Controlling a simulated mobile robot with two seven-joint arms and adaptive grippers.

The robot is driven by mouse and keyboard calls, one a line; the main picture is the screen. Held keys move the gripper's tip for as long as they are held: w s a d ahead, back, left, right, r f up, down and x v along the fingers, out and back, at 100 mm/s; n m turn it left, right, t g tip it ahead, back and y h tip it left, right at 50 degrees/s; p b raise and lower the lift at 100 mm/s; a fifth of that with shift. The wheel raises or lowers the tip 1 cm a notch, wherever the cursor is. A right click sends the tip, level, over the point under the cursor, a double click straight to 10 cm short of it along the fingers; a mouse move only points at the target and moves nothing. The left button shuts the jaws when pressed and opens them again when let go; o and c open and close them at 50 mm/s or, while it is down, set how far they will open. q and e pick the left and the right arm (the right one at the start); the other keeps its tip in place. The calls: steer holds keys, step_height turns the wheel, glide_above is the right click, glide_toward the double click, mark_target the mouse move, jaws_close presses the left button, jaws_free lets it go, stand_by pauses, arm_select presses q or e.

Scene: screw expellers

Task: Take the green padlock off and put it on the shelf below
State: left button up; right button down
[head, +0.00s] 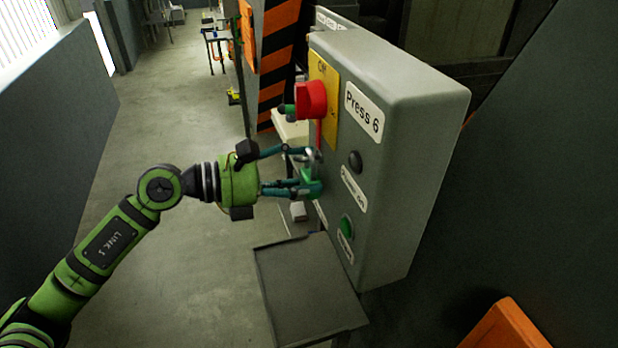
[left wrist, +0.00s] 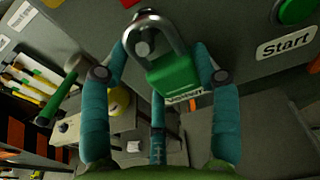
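The green padlock (head: 313,188) with its silver shackle (head: 314,156) is at the front of the grey Press 6 box, below the red switch (head: 312,98). In the left wrist view the padlock (left wrist: 173,77) is tilted, its shackle up and to the left. I cannot tell whether the shackle still passes through the switch. My left gripper (head: 308,172) has its teal fingers spread around the padlock, with a gap between the left finger and the body in the left wrist view. The grey shelf (head: 305,290) is below the box. My right gripper is out of view.
The grey box (head: 405,125) carries a black button (head: 355,161) and a green Start button (head: 347,228), close to the fingers. A striped pillar (head: 280,60) stands behind. The shelf's top looks clear. An orange object (head: 505,325) is at the lower right.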

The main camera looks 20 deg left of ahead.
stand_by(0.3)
arm_select(q)
steer(key=shift+r+b, duration=0.55)
steer(key=shift+r, duration=0.15)
steer(key=shift+f+b+v, duration=0.45)
steer(key=shift+b+v, duration=1.3)
steer(key=shift+v, duration=1.2)
steer(key=shift+f+b+v, duration=0.45)
steer(key=shift+b+v, duration=1.25)
steer(key=shift+v, duration=1.3)
steer(key=shift+f+b+v, duration=0.45)
steer(key=shift+b+v, duration=1.3)
steer(key=shift+v, duration=1.2)
steer(key=shift+s+a+b, duration=0.15)
steer(key=shift+b, duration=0.15)
steer(key=shift+f+b+v, duration=0.2)
steer(key=shift+b+v, duration=0.5)
steer(key=shift+v, duration=0.55)
steer(key=shift+f+b+v, duration=0.2)
steer(key=shift+b+v, duration=0.5)
steer(key=shift+v, duration=0.5)
steer(key=shift+f+b+v, duration=0.2)
steer(key=shift+b+v, duration=0.5)
steer(key=shift+v, duration=0.55)
